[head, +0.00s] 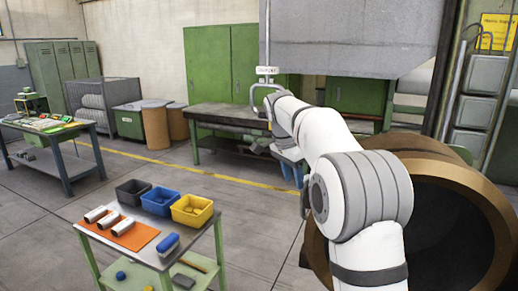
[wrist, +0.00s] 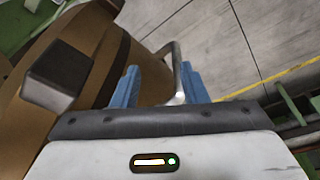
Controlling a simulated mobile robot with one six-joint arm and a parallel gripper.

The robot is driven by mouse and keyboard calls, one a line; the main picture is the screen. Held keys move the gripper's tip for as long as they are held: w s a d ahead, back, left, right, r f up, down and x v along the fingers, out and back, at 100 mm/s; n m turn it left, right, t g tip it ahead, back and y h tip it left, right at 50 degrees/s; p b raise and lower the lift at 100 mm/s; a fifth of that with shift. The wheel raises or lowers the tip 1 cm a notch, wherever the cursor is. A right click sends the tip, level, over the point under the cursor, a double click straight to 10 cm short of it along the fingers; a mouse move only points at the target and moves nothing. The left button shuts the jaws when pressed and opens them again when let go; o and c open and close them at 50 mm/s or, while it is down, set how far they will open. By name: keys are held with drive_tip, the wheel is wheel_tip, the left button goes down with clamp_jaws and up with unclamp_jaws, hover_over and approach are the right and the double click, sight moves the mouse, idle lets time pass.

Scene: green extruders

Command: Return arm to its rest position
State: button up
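My arm rises from the lower right of the head view and bends toward the centre. My gripper (head: 292,173) hangs at its far end, with blue fingers pointing down, well above the floor and beyond the small cart. In the wrist view, the two blue fingers of my gripper (wrist: 160,82) stand apart. No object is clamped between them. A thin silver bar (wrist: 179,78) shows beside the right finger; I cannot tell what it belongs to.
A large brown round-mouthed machine (head: 490,205) stands close at right, and its brown side (wrist: 85,45) shows in the wrist view. A green cart (head: 110,259) with bins stands lower left. A workbench (head: 225,118) stands behind my gripper. Open floor (head: 265,215) lies between.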

drive_tip(key=s+d+f+n, duration=0.1)
drive_tip(key=s+f+n, duration=0.2)
drive_tip(key=s, duration=0.8)
drive_tip(key=s+d+f+n+t+y, duration=0.1)
drive_tip(key=s+f+n, duration=0.2)
drive_tip(key=s, duration=0.9)
drive_tip(key=s+d+f+n+t+y, duration=0.1)
drive_tip(key=s+f+n, duration=0.3)
drive_tip(key=s, duration=0.8)
drive_tip(key=shift+d+n, duration=0.35)
drive_tip(key=shift+n, duration=0.75)
